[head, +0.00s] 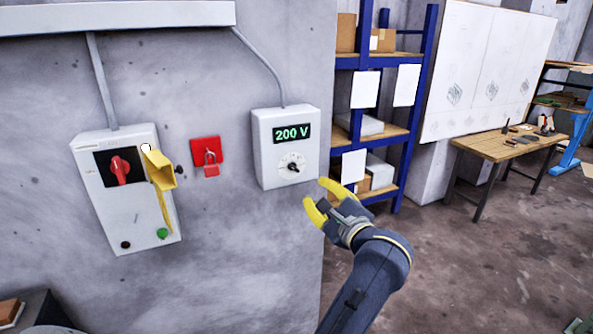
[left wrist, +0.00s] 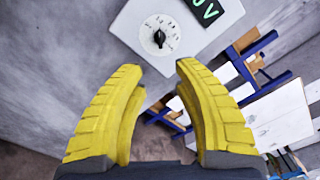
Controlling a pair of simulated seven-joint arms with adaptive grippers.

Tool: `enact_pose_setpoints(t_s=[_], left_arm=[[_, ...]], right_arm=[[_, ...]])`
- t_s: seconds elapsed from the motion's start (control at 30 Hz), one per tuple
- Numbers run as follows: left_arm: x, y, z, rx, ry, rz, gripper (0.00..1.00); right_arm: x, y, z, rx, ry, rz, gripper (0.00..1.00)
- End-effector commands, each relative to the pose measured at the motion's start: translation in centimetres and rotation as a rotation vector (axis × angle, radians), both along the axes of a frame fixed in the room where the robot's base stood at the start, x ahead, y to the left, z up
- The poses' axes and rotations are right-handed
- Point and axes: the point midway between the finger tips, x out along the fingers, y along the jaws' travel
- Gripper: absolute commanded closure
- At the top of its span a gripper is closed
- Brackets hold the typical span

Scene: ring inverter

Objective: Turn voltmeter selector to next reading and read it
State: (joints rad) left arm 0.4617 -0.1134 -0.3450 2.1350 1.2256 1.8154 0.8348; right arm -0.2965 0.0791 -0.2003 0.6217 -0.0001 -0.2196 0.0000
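The voltmeter is a white wall box (head: 285,148) whose green display (head: 292,133) reads 200 V. Below it is a round selector dial (head: 291,166) with a small black pointer knob. In the left wrist view the dial (left wrist: 159,35) lies ahead, beyond the fingertips, with small numbers around it too small to read; part of the display (left wrist: 206,10) shows at the top edge. My left gripper (head: 317,194) has yellow fingers, held just below and right of the voltmeter. In the left wrist view the gripper (left wrist: 159,69) is open and empty, apart from the knob. My right gripper is out of view.
Left of the voltmeter are a red padlock (head: 210,164) on a red plate and a white switch box (head: 125,210) with a red rotary handle and a projecting yellow piece (head: 160,172). Blue shelving (head: 428,60) and a wooden workbench (head: 490,148) stand behind on the right.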

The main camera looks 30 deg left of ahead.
Motion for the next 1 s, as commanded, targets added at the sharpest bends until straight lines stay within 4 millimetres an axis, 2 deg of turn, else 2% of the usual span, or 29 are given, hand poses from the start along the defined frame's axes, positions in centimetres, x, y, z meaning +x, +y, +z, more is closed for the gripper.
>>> enact_pose_setpoints(t_s=[0.3, 0.6, 0.8, 1.0], left_arm=[[3.3, 5.1, 0.1, 0.006, 0.001, 0.003, 0.7], [6.0, 9.1, 0.0, 0.004, 0.002, 0.002, 0.7], [7.2, 10.8, 0.0, 0.003, 0.001, 0.001, 0.7], [7.8, 11.7, 0.0, 0.002, 0.001, -0.001, 0.7]], right_arm=[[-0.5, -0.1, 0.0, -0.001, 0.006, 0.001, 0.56], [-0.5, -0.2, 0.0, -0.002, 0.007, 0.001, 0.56], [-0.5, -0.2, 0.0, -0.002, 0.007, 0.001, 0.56], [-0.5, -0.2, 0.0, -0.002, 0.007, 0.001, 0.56]])
